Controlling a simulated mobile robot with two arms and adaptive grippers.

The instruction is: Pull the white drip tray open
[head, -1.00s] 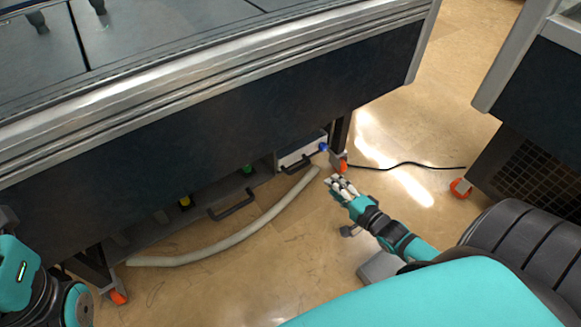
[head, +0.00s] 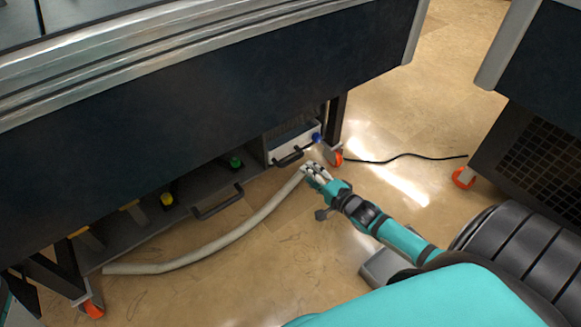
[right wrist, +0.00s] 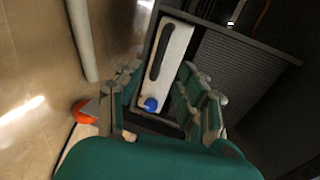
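The white drip tray (head: 292,142) sits low under the dark bench, with a black bar handle (head: 288,158) and a blue knob (head: 316,137) on its front. In the right wrist view the white tray front (right wrist: 178,50) shows its dark handle (right wrist: 158,52) and blue knob (right wrist: 150,104). My right gripper (head: 314,171) is just in front of the tray, to the lower right of the handle and apart from it. In the right wrist view its fingers (right wrist: 165,92) are spread and empty, with the knob between them.
A pale hose (head: 222,243) lies on the floor in front of the bench, its far end by my right gripper. A dark tray with a black handle (head: 218,203) is left of the white one. An orange caster (head: 335,156) and black cable (head: 400,157) are at right.

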